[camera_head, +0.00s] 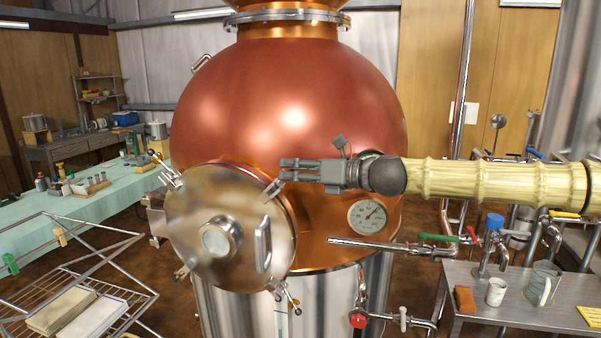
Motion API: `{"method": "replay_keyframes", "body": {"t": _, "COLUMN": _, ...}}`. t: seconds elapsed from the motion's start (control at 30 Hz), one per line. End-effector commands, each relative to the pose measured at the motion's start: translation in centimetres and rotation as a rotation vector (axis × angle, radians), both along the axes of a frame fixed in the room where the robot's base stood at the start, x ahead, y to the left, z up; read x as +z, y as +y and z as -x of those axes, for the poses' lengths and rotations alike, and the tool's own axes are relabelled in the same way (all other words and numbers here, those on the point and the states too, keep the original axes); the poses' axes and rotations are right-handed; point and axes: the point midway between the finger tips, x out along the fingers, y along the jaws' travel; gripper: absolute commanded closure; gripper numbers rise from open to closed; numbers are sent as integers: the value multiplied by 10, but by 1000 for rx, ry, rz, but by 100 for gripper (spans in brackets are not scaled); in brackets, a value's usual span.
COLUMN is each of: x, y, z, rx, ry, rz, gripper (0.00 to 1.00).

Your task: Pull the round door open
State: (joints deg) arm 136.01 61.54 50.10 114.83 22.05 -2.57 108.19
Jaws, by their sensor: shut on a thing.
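The round door (188,222) is a brushed steel disc on the front of the copper still (335,85). It has a small round window (216,238) and a vertical bar handle (263,247) near its right edge. The door sits at its copper collar; I cannot tell whether there is a gap. Clamps stand around the rim, one at upper left (166,176) and one at lower right (286,294). My gripper (284,170) reaches in from the right, its fingers shut on the upper-right clamp (271,190) by the door's rim, above the handle. The fingers partly hide that clamp.
A dial gauge (367,216) and a horizontal pipe (385,247) lie right of the door. A wire rack (95,270) stands close at lower left. A metal table (480,318) with mugs is at lower right. A cloth-covered table (75,205) is at left.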

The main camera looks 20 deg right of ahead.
Motion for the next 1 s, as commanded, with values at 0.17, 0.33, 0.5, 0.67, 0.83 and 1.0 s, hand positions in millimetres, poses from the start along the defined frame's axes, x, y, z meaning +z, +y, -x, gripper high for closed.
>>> {"method": "replay_keyframes", "body": {"t": 0.17, "x": 8, "y": 5, "z": 4, "rx": 10, "ry": -8, "rz": -3, "gripper": 100}}
{"method": "replay_keyframes", "body": {"t": 0.33, "x": 10, "y": 5, "z": 4, "rx": 10, "ry": -9, "rz": -3, "gripper": 100}}
{"method": "replay_keyframes", "body": {"t": 0.5, "x": 9, "y": 7, "z": 4, "rx": 11, "ry": -9, "rz": -2, "gripper": 100}}
{"method": "replay_keyframes", "body": {"t": 0.67, "x": 7, "y": 10, "z": 3, "rx": 9, "ry": -5, "rz": 2, "gripper": 67}}
{"method": "replay_keyframes", "body": {"t": 0.83, "x": 5, "y": 9, "z": 2, "rx": 5, "ry": -4, "rz": 3, "gripper": 60}}
{"method": "replay_keyframes", "body": {"t": 1.0, "x": 4, "y": 2, "z": 1, "rx": 2, "ry": -5, "rz": -1, "gripper": 60}}
